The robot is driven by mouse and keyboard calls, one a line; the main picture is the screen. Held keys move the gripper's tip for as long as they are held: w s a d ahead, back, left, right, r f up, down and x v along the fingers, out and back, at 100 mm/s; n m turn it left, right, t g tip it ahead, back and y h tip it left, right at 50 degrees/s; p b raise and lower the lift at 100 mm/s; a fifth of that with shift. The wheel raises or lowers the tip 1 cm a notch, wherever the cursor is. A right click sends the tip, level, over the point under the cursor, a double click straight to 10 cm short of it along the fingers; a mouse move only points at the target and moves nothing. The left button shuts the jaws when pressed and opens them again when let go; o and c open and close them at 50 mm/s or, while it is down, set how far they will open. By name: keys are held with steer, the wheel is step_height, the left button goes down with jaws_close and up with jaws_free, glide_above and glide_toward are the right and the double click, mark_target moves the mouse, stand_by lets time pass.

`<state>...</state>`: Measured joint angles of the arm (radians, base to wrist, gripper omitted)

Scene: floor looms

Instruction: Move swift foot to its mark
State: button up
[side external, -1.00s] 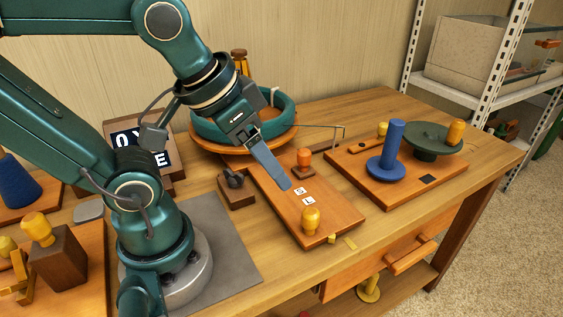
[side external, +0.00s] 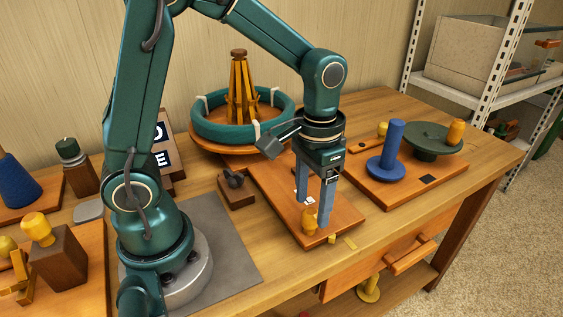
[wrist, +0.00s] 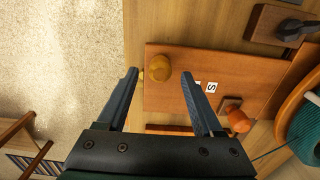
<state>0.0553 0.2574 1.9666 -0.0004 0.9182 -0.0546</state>
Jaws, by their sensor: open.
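A board (side external: 341,222) runs toward the front table edge from beneath the round stand that carries the wooden swift (side external: 241,90). A yellow knob (side external: 309,222) stands near the board's front end. My gripper (side external: 314,213) is open and points down over that end. In the wrist view the yellow knob (wrist: 158,68) appears between my fingertips (wrist: 160,75), with gaps on both sides. I cannot tell whether the tips reach its height. An orange knob (wrist: 238,120) stands further along, hidden by my gripper in the side view. Letter labels (wrist: 211,87), one reading S, lie between the knobs.
A green yarn ring (side external: 206,128) surrounds the swift. A dark block with a small lever (side external: 236,196) stands left of the board. To the right, another board (side external: 398,200) carries a blue peg (side external: 392,150) and green disc (side external: 430,134). Bare tabletop separates the boards.

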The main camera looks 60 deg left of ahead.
mark_target(312, 211)
steer(key=shift+f, duration=1.65)
steer(key=shift+c, duration=0.3)
jaws_close()
steer(key=shift+r, duration=0.1)
